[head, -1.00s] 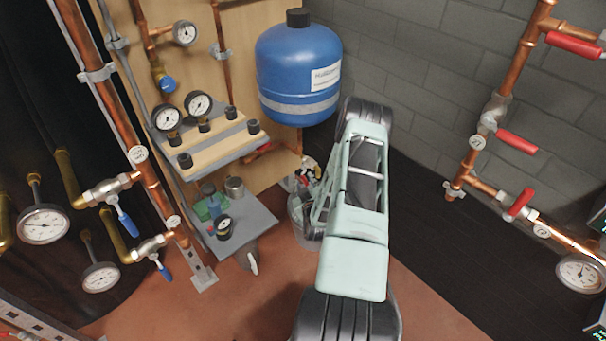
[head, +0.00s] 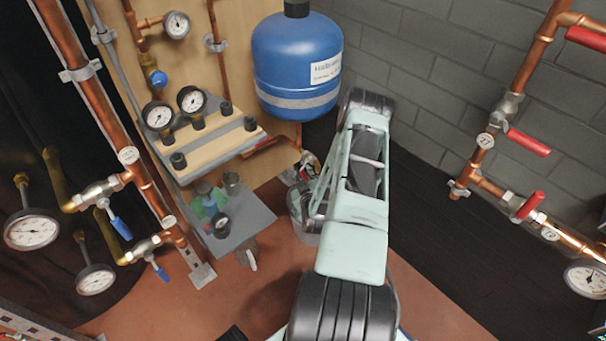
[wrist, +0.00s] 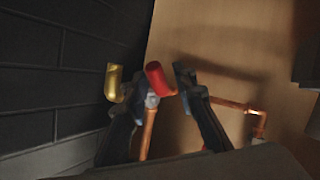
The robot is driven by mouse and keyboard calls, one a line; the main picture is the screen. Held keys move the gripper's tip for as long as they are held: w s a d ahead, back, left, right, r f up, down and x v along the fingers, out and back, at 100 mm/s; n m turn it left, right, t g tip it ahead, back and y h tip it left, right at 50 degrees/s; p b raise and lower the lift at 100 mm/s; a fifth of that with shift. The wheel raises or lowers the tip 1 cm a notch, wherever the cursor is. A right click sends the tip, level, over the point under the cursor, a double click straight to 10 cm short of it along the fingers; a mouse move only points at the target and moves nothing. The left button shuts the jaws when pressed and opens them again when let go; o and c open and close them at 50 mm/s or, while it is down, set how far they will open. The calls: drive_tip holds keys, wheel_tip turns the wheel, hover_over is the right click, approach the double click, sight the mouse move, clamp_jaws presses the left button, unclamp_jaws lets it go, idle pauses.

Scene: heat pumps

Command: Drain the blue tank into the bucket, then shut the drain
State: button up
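The blue tank (head: 296,65), with a white label and grey band, is mounted against the wooden panel at the upper middle of the head view. In the head view my arm mostly hides the gripper.
A wooden shelf with gauges (head: 213,135) and a grey shelf with small items (head: 240,222) are left of the bucket. Copper pipes with red-handled valves (head: 527,142) run along the right wall. Blue-handled valves (head: 120,228) stand at left. Floor right of the arm is clear.

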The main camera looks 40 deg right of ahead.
clamp_jaws()
drive_tip(key=shift+f, duration=0.1)
drive_tip(key=m+t, duration=0.1)
drive_tip(key=w+f+t+h, duration=0.1)
drive_tip(key=t, duration=0.1)
drive_tip(key=shift+a+m, duration=0.1)
drive_tip(key=shift+m, duration=0.3)
drive_tip(key=shift+w+m+t+h, duration=0.35)
drive_tip(key=shift+m+t+h, duration=0.2)
drive_tip(key=shift+t, duration=0.25)
drive_tip(key=shift+w+m+t+h, duration=0.3)
drive_tip(key=shift+m+t+h, duration=0.2)
drive_tip(key=shift+t, duration=0.3)
drive_tip(key=shift+w+m, duration=0.1)
drive_tip(key=shift+m, duration=0.15)
drive_tip(key=shift+o, duration=1.1)
unclamp_jaws()
